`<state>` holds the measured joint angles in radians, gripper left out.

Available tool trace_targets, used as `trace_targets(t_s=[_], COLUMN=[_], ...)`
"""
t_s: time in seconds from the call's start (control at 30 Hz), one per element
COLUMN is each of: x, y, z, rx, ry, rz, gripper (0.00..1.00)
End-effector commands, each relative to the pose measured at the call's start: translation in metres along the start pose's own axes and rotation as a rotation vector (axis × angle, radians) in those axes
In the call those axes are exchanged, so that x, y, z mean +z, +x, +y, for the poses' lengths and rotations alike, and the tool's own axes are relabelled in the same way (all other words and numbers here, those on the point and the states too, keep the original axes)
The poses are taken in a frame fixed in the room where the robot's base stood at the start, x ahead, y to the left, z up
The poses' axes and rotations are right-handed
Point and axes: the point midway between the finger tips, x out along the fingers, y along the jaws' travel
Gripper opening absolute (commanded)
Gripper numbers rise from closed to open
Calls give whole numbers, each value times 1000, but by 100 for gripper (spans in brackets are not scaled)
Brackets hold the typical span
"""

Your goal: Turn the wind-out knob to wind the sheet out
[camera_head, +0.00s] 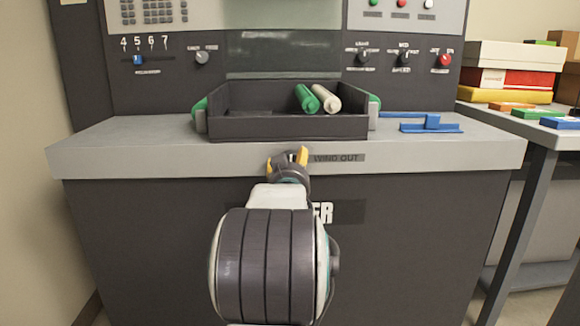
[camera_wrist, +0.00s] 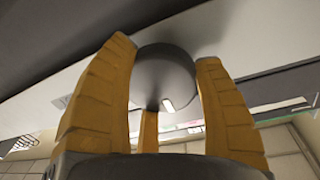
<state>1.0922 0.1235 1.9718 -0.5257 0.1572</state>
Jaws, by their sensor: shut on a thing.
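The wind-out knob (camera_wrist: 163,75) shows in the wrist view as a dark grey round knob with a small white mark. My gripper (camera_wrist: 168,68) has its yellow fingers on both sides of the knob and is shut on it. In the head view my gripper (camera_head: 288,158) is at the front edge of the machine's ledge, just left of the "WIND OUT" label (camera_head: 336,158). The gripper and my arm hide the knob in that view. No sheet can be made out in either view.
A dark tray (camera_head: 290,127) with a green roll (camera_head: 307,98) and a cream roll (camera_head: 327,98) stands on the ledge (camera_head: 140,140). A blue tool (camera_head: 432,125) lies to its right. A side table (camera_head: 540,130) with boxes and coloured pieces stands at the far right.

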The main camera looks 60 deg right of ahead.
Motion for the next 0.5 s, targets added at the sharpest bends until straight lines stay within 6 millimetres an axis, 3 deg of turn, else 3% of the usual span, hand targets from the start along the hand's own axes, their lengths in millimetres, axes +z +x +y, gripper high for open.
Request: trace_targets(t_s=[0.27, 0.5], x=[1, 1], y=[0, 0], z=[1, 0], rx=[2, 6], ry=[44, 195], rz=[-7, -23], gripper=[30, 30])
